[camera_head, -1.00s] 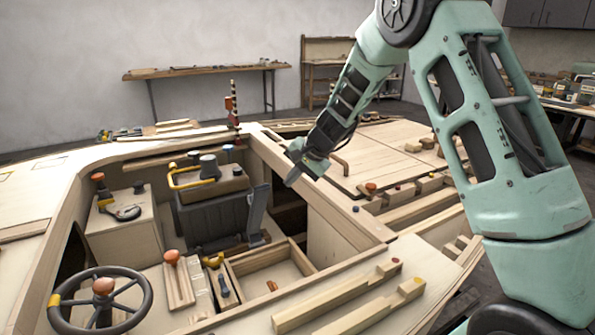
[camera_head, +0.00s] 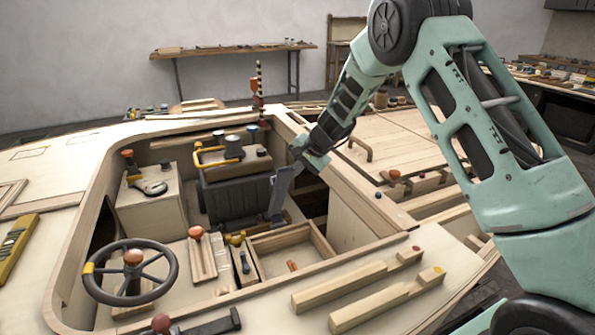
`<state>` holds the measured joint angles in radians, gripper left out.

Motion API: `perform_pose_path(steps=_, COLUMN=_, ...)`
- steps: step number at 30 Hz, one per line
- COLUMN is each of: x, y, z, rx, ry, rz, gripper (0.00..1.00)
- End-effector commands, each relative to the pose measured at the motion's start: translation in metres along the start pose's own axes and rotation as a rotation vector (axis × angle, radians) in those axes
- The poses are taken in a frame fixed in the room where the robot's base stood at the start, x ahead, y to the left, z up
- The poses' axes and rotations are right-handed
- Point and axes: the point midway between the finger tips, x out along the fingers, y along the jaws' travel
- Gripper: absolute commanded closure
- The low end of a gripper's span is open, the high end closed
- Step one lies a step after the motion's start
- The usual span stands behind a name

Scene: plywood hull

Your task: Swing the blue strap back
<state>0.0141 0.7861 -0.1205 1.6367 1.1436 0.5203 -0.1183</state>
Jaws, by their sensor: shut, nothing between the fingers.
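The blue strap (camera_head: 281,195) is a flat slate-blue piece that stands nearly upright in the hull's open well, at the right of the dark ribbed engine block. Its top leans slightly right. My gripper (camera_head: 294,168) is shut and empty, pointing down and left at the strap's upper end. In the picture its fingertips overlap or border the top of the strap; I cannot tell whether they touch. The strap's lower end sits among dark parts on the well floor and is hard to make out.
The engine block (camera_head: 232,196) with its yellow handle (camera_head: 217,155) stands left of the strap. The wooden coaming (camera_head: 340,185) borders the well at right. A steering wheel (camera_head: 130,271) and an open wooden tray (camera_head: 290,240) are nearer. Free room shows above the well.

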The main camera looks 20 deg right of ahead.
Motion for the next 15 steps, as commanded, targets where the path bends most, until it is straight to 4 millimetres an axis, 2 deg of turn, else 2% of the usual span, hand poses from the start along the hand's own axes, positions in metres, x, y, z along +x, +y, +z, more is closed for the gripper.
perform_pose_path(steps=5, x=0.007, y=-0.014, z=-0.007, rx=-0.002, ry=-0.001, rz=-0.001, gripper=1.00)
perform_pose_path(steps=15, x=0.010, y=-0.016, z=-0.007, rx=-0.001, ry=0.000, rz=-0.003, gripper=1.00)
